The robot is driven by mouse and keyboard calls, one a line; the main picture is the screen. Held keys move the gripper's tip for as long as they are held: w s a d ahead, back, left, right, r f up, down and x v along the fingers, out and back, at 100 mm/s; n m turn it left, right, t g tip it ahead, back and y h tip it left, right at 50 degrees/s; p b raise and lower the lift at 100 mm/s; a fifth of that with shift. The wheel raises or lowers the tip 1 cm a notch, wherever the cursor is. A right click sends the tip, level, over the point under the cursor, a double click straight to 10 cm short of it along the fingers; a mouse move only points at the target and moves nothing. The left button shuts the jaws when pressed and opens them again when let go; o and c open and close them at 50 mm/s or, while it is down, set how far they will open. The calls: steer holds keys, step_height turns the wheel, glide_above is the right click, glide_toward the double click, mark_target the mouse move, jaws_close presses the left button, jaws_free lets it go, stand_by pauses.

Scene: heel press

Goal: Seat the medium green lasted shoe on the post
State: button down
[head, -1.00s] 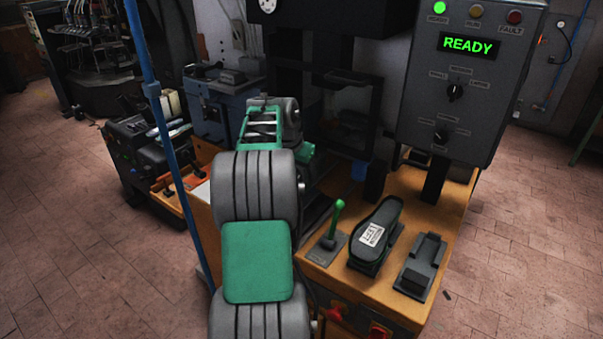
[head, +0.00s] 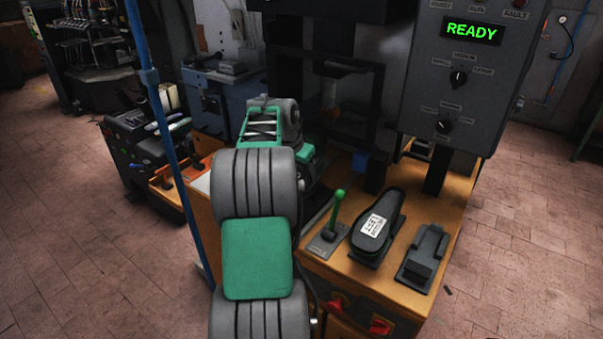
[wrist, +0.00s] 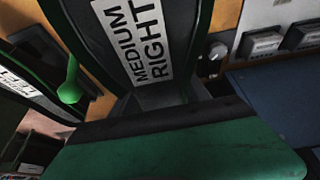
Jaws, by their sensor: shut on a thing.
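In the wrist view a dark sole with a green edge and a white label reading "MEDIUM RIGHT" (wrist: 135,35) fills the upper middle. My gripper (wrist: 160,103) is shut on this green shoe, close below the label. The fingertips are not clearly seen. In the head view my arm hides most of the gripper and the held shoe. The post cannot be made out. The press (head: 335,65) stands behind my arm, its dark frame partly hidden.
Another dark-soled shoe, labelled left (head: 377,226), rests on a stand on the wooden bench (head: 330,275). A green-knobbed lever (head: 337,212) stands left of it, an empty dark holder (head: 424,257) right. The control panel (head: 463,85) reads READY. A blue pole (head: 160,130) stands left.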

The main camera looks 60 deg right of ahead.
steer(key=shift+d+f+b, duration=0.1)
steer(key=shift+f+b, duration=0.1)
steer(key=shift+b, duration=0.1)
stand_by(0.4)
steer(key=c, duration=0.9)
jaws_free()
steer(key=shift+c, duration=0.2)
steer(key=o, duration=0.5)
steer(key=shift+f, duration=0.25)
steer(key=v, duration=0.8)
